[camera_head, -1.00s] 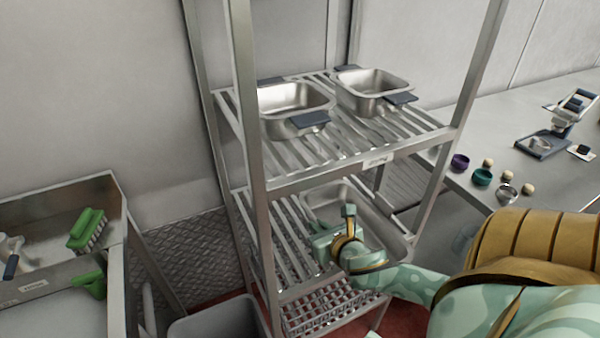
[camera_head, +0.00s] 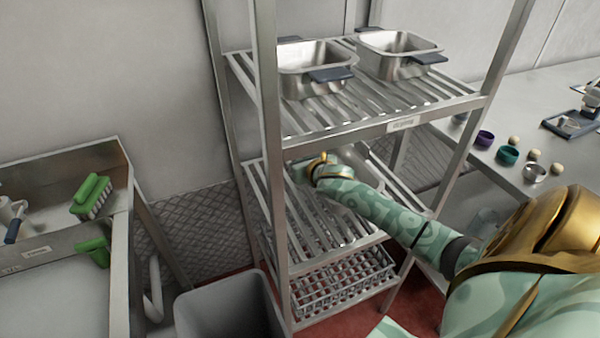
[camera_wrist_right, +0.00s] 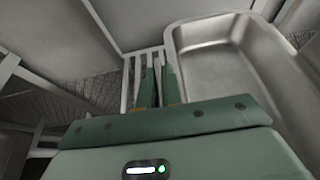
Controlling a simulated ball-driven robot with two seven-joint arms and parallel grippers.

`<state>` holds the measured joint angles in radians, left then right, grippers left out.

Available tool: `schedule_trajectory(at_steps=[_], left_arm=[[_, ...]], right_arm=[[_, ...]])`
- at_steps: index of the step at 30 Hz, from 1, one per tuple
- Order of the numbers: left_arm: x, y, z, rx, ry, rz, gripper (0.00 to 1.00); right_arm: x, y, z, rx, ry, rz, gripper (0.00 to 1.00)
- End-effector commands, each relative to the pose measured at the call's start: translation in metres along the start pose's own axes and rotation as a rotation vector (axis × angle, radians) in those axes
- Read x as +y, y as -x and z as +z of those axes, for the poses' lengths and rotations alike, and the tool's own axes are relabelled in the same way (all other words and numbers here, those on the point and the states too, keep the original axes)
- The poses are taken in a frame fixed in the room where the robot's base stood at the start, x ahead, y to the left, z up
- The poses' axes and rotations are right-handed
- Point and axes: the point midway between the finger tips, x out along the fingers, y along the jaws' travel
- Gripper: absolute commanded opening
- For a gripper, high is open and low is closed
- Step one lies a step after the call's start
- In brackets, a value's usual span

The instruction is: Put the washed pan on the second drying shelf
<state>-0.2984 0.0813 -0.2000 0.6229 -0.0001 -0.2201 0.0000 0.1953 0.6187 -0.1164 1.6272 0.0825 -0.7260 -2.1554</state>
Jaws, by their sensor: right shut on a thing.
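The washed pan is a steel rectangular pan. In the head view only a part of it (camera_head: 377,166) shows, over the slatted shelf (camera_head: 335,232) below the labelled upper shelf; my arm hides the rest. My right gripper (camera_head: 308,170) is under the upper shelf, toward the back of that level. In the right wrist view, the fingers (camera_wrist_right: 161,84) are shut at the left side of the pan (camera_wrist_right: 222,75), which looks empty. The exact grip point is hidden, and I cannot tell whether the pan rests on the slats. My left gripper is out of view.
Two steel pans (camera_head: 318,72) (camera_head: 397,55) with dark handles stand on the upper shelf (camera_head: 370,112). Rack posts (camera_head: 268,150) flank the opening. A wire basket (camera_head: 340,280) sits lower. A grey bin (camera_head: 228,312), sink with green brush (camera_head: 90,196), and right counter surround the rack.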

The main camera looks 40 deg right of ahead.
Motion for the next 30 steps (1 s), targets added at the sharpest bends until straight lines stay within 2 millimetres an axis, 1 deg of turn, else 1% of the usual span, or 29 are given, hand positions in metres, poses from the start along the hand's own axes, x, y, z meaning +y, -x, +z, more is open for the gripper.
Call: schedule_trajectory(at_steps=[4,7,9,14,19,21,22,30], left_arm=[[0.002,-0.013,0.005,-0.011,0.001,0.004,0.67],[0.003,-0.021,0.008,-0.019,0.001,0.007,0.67],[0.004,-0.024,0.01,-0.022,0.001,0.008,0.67],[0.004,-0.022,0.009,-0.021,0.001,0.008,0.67],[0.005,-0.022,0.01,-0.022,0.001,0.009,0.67],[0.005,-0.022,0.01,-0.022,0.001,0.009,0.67],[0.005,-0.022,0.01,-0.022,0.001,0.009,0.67],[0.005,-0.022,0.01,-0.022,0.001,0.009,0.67]], right_arm=[[0.0,-0.01,-0.023,0.002,0.0,-0.002,0.0],[0.0,-0.015,-0.036,0.001,-0.001,-0.001,0.0],[0.001,-0.019,-0.037,-0.001,0.001,-0.001,0.0],[0.0,-0.018,-0.034,-0.003,0.003,0.0,0.0],[0.0,-0.019,-0.035,-0.003,0.004,0.0,0.0],[0.001,-0.019,-0.037,0.0,0.001,0.0,0.21],[0.001,-0.019,-0.037,0.0,0.001,0.0,0.29],[0.001,-0.018,-0.036,0.0,0.0,0.0,0.29]])
